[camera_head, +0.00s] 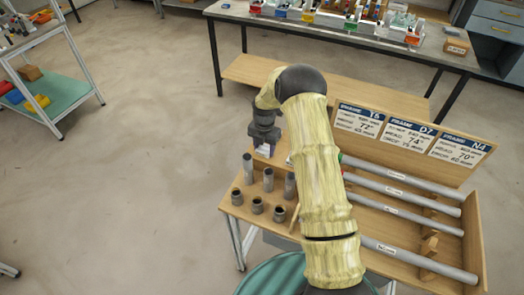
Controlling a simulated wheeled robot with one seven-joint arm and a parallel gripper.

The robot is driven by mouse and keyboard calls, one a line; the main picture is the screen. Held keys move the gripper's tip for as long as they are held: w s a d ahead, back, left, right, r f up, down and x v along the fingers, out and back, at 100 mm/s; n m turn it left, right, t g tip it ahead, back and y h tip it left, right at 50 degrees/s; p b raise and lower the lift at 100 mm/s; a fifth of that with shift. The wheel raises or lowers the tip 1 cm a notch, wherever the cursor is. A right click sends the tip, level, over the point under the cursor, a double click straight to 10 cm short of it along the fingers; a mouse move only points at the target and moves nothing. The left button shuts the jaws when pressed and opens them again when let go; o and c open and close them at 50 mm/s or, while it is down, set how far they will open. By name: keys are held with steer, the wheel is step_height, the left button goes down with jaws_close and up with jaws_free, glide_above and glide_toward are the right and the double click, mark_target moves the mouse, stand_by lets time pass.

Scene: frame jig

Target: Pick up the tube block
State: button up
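Several short grey tube pieces stand upright on the left part of a wooden jig table (226,208). A back row of taller ones includes a left one (248,168), a middle one (268,180) and a right one (290,186). A front row of shorter, open-topped ones includes a middle one (257,205). I cannot tell which piece is the tube block. My gripper (264,148) points down above the far side of this group. A small pale patch shows at its tip. Its fingers are too small and dark to tell whether they hold anything.
Long labelled grey tubes, such as the nearest one (415,260), lie in the tray on the right. Three frame cards (408,135) stand behind them. My arm covers the table's middle. A workbench (370,40) stands behind, and a shelf cart (55,95) at left. Floor between is clear.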

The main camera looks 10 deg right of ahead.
steer(key=c, duration=0.4)
steer(key=shift+o, duration=0.2)
step_height(320, 180, up, 10)
steer(key=b, duration=0.2)
stand_by(0.4)
